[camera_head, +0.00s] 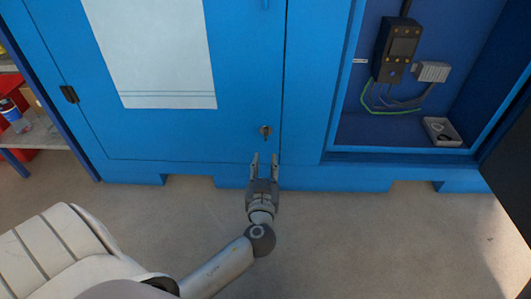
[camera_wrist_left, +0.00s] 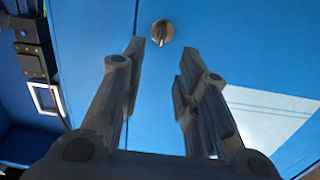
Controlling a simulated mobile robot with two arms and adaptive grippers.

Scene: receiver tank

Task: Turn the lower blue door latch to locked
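The lower door latch (camera_head: 265,130) is a small round metal knob near the right edge of the blue cabinet door (camera_head: 245,70), close to the door seam. In the left wrist view the latch (camera_wrist_left: 162,31) shows beyond the fingertips, with a small tab pointing down in that picture. My left gripper (camera_head: 264,157) is open and empty just below the latch in the head view, its fingers pointing at the door. In the left wrist view the open fingers (camera_wrist_left: 160,62) stand apart, and the latch is not between them. My right gripper is not in view.
The open cabinet bay at right holds a black device (camera_head: 397,48), a grey connector (camera_head: 432,72), a green cable and a small tray (camera_head: 441,132). A white sheet (camera_head: 155,50) is on the door. A shelf (camera_head: 35,130) stands at far left. Floor in front is clear.

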